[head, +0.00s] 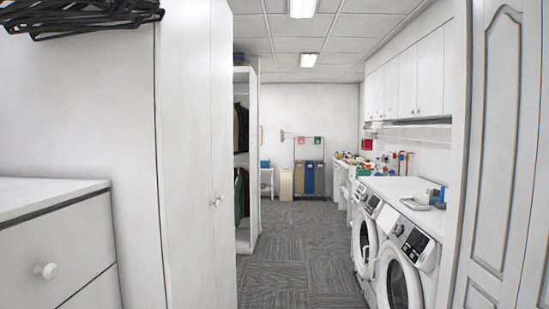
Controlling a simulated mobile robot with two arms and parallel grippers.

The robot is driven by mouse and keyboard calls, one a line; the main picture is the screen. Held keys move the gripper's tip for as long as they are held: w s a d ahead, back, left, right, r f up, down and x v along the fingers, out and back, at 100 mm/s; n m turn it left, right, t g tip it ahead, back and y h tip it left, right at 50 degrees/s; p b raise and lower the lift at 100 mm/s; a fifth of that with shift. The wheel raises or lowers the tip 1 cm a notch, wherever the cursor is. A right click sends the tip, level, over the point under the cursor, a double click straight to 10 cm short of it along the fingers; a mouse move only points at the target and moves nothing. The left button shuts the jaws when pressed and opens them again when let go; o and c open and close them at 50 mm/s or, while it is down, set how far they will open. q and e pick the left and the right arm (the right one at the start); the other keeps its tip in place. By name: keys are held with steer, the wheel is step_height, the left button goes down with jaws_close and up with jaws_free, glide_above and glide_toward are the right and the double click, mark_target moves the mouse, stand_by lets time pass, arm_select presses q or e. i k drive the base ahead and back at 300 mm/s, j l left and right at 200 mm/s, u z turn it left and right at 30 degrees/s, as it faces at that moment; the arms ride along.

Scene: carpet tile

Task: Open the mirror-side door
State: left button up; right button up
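No mirror shows in the head view, so I cannot tell which door is the mirror-side one. Neither of my grippers is in view.
A white drawer cabinet (50,230) stands at the near left. Washing machines (398,270) under a white counter (400,195) line the right. An open closet (250,180) with clothes is beyond the wardrobe. The grey carpet aisle (290,255) is clear.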

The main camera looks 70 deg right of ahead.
mark_target(221, 17)
steer(key=z, duration=1.95)
steer(key=i, duration=0.15)
